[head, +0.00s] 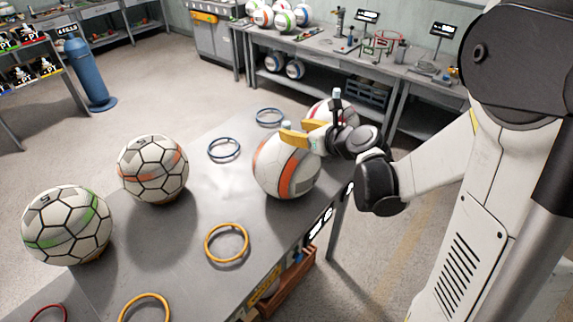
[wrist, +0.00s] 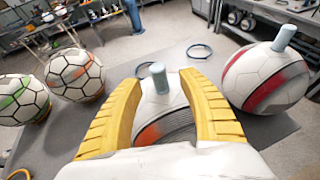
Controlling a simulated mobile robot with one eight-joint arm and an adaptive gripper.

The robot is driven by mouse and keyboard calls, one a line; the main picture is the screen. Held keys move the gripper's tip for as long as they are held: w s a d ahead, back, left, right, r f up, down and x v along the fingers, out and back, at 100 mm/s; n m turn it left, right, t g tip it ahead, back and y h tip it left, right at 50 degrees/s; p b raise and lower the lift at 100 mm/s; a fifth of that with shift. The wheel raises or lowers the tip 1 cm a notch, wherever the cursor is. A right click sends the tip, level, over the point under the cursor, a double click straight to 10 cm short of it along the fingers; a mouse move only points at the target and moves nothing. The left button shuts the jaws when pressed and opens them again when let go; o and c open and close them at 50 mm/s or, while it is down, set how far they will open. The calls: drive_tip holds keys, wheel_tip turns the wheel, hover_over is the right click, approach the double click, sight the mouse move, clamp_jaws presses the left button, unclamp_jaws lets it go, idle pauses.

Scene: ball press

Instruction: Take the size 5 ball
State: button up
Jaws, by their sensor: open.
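Two hexagon-patterned balls, each with a mark that looks like a 5, sit on the grey table: a green-striped ball (head: 66,226) at the far left and an orange-striped ball (head: 153,170) beside it. A smooth white ball with an orange panel (head: 285,167) sits right of them, with a pale peg (wrist: 158,76) standing on top. A white and red ball (wrist: 265,78), also topped by a peg, sits behind it. My gripper (head: 298,130) is open at the top of the orange-panel ball. In the wrist view its yellow fingers flank the peg; contact is unclear.
Blue rings (head: 223,149) and yellow rings (head: 227,243) lie on the table (head: 205,215) around the balls. A workbench (head: 335,58) with more balls stands behind. A blue cylinder (head: 87,75) stands on the floor at the left.

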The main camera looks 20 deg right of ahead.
sight(289, 128)
drive_tip(key=x, duration=0.4)
drive_tip(key=shift+w+a+f, duration=0.1)
drive_tip(key=shift+a+f, duration=0.05)
clamp_jaws()
